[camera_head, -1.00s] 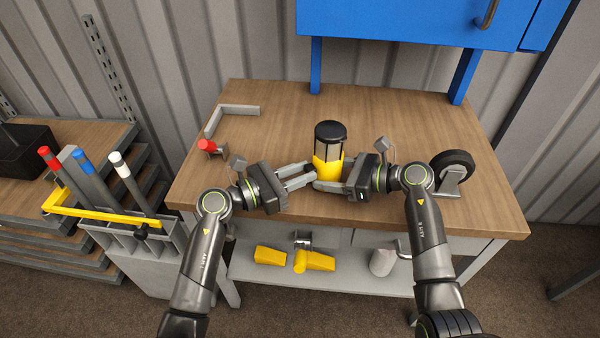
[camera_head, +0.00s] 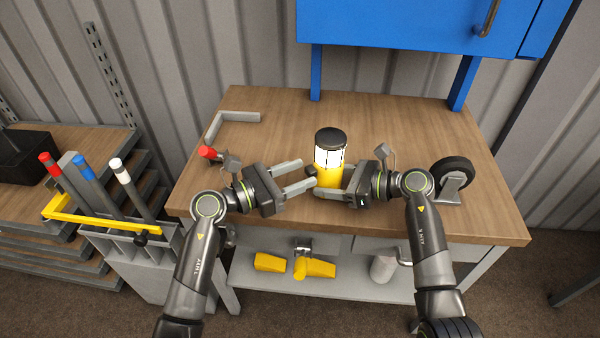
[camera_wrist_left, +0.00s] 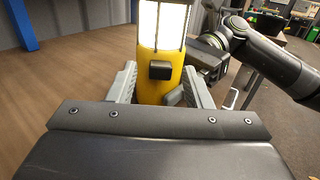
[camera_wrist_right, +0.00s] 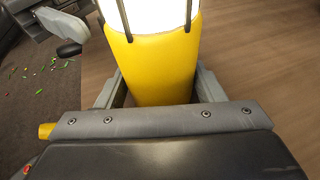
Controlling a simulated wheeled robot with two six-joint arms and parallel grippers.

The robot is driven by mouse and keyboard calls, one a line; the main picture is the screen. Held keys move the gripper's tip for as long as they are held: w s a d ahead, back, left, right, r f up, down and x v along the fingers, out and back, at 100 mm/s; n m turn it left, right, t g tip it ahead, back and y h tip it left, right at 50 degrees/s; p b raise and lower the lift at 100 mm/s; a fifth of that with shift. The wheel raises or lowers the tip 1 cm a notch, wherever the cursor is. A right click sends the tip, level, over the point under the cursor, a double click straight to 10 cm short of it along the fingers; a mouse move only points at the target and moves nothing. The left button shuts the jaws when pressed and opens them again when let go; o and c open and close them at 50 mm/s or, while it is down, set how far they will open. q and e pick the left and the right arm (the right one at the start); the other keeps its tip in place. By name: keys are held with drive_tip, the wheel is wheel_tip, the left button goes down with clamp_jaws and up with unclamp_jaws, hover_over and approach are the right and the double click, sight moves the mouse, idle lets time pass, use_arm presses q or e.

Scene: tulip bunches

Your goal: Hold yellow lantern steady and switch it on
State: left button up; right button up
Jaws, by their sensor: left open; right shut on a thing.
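The yellow lantern (camera_head: 328,178) stands upright on the workbench, with a black cap and a white, brightly glowing light section. My right gripper (camera_head: 330,190) is shut on its yellow base from the right; the base also fills the jaws in the right wrist view (camera_wrist_right: 155,68). My left gripper (camera_head: 308,178) is open just left of the lantern, its fingertips close to the base. In the left wrist view the lantern's base (camera_wrist_left: 150,92) carries a dark square button (camera_wrist_left: 160,70), which faces my left gripper. Whether a left fingertip touches the base, I cannot tell.
The wooden workbench (camera_head: 400,125) is clear behind the lantern. A grey angle bracket (camera_head: 235,117) and a red-ended item (camera_head: 207,152) lie left. A black wheel caster (camera_head: 452,172) stands right. Yellow items (camera_head: 315,268) and a grey cylinder (camera_head: 383,267) sit on the lower shelf.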

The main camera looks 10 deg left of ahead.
use_arm(q)
drive_tip(key=v, duration=1.1)
drive_tip(key=shift+a, duration=0.15)
use_arm(e)
drive_tip(key=o, duration=1)
drive_tip(key=shift+c, duration=0.2)
